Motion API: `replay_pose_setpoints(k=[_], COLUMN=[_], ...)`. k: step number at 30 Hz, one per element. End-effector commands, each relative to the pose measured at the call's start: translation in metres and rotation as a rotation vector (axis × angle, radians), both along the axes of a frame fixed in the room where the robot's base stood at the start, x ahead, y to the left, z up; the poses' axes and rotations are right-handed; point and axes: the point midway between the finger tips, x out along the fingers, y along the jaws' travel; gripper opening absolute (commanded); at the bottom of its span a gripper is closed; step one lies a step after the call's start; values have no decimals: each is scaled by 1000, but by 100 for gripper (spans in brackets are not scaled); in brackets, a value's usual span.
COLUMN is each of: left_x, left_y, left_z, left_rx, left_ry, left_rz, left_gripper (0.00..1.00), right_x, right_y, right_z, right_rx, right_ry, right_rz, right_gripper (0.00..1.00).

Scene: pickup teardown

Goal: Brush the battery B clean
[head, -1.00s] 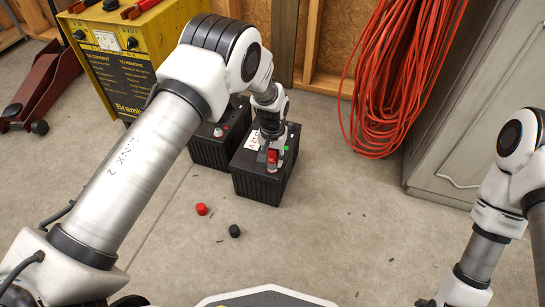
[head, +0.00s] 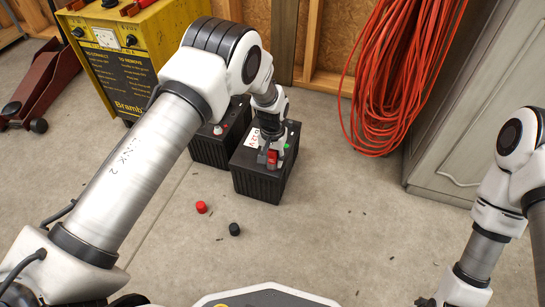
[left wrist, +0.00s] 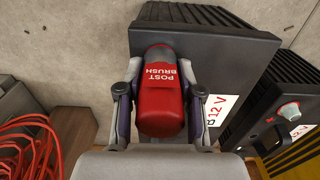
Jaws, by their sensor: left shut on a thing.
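My left gripper (head: 268,157) is shut on a red post brush (left wrist: 162,95), marked "POST BRUSH" in the left wrist view. It holds the brush over the top of the right-hand black battery (head: 262,186), which fills the middle of the left wrist view (left wrist: 205,45). That battery's white label (left wrist: 220,106) reads "12 V"; its letter is partly covered, so I cannot surely read it as B. A green spot (head: 288,146) shows on the battery top. The brush's working end is hidden, so contact with a post cannot be told.
A second black battery (head: 208,152) with a red-topped post stands close to the left. A red cap (head: 201,207) and a black cap (head: 235,229) lie on the open floor. A yellow charger (head: 118,70), orange cable (head: 405,80) and grey cabinet (head: 455,130) stand around.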

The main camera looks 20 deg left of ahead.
Motion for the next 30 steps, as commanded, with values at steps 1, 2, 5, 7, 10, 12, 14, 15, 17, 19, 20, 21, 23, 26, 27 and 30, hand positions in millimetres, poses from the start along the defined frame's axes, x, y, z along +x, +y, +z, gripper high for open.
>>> replay_pose_setpoints(k=[1,2,5,7,10,12,14,15,17,19,20,21,23,26,27,30], left_x=[0,0,0,0,0,0,0,0,0,0,0,0,0,0,0,-1], left_y=[0,0,0,0,0,0,0,0,0,0,0,0,0,0,0,0], left_z=[-2,-2,-4,-3,-3,-2,-1,-1,-2,-2,-3,-3,-3,-3,-2,2], left_rx=[0,0,0,0,0,0,0,0,0,0,0,0,0,0,0,0], left_ry=[0,0,-1,-1,0,0,0,0,1,0,0,0,0,0,0,2], left_rz=[0,0,0,0,1,38,123,200,314,411,436,452,456,454,448,351], left_gripper=[0,0,0,0,0,0,0,0,0,0,0,0,0,0,0,0], right_x=[0,0,0,0,0,0,0,0,0,0,0,0,0,0,0,0], right_y=[0,0,0,0,0,0,0,0,0,0,0,0,0,0,0,0], right_z=[-1,-1,-1,-1,-1,0,3,5,6,6,6,6,6,6,7,20], right_rx=[0,0,0,0,0,0,0,0,0,0,0,0,0,0,0,0], right_ry=[0,0,0,0,0,0,0,0,0,0,0,0,0,0,0,0], right_rz=[0,0,0,0,0,0,0,0,0,0,0,0,0,0,0,0], right_gripper=[40,40,40,40,40,40,40,40,40,40,40,40,40,40,40,40])
